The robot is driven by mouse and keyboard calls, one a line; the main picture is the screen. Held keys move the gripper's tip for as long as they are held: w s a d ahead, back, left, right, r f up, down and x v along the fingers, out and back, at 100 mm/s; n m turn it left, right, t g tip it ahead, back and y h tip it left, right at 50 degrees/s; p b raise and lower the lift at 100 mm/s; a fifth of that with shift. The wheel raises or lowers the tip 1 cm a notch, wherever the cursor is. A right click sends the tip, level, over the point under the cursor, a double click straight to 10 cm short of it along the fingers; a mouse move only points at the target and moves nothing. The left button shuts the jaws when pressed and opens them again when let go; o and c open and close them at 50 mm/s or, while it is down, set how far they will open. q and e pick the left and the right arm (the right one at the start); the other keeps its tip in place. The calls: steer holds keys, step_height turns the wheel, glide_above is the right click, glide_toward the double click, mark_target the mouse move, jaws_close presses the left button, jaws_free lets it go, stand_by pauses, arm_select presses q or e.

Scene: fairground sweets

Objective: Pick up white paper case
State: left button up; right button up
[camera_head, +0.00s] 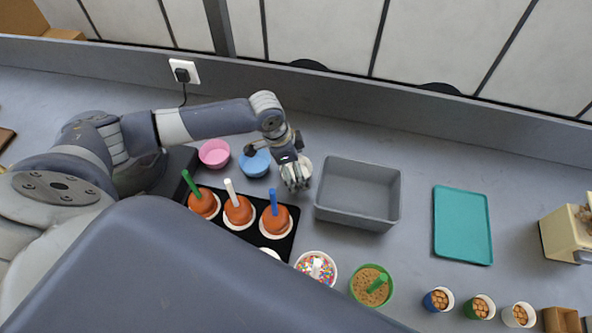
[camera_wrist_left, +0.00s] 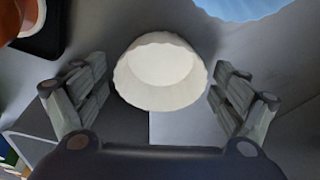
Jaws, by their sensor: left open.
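The white paper case (camera_wrist_left: 160,72) is round with a fluted wall, and its open top shows in the left wrist view. It lies between the spread fingers of my left gripper (camera_wrist_left: 160,100), with a gap on each side. In the head view the white paper case (camera_head: 305,165) is partly hidden behind my left gripper (camera_head: 295,180), which is open above it. The case stands between the blue paper case (camera_head: 255,163) and the grey bin (camera_head: 358,195). My right gripper is not in view.
A pink paper case (camera_head: 214,153) stands at the left. Toffee apples with sticks stand on a black tray (camera_head: 283,247) below. Sprinkle bowl (camera_head: 316,268) and green bowl (camera_head: 372,285) stand in front. A teal tray (camera_head: 462,225) lies right, with bare table between it and the bin.

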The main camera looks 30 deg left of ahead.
arm_select(q)
steer(key=c, duration=0.9)
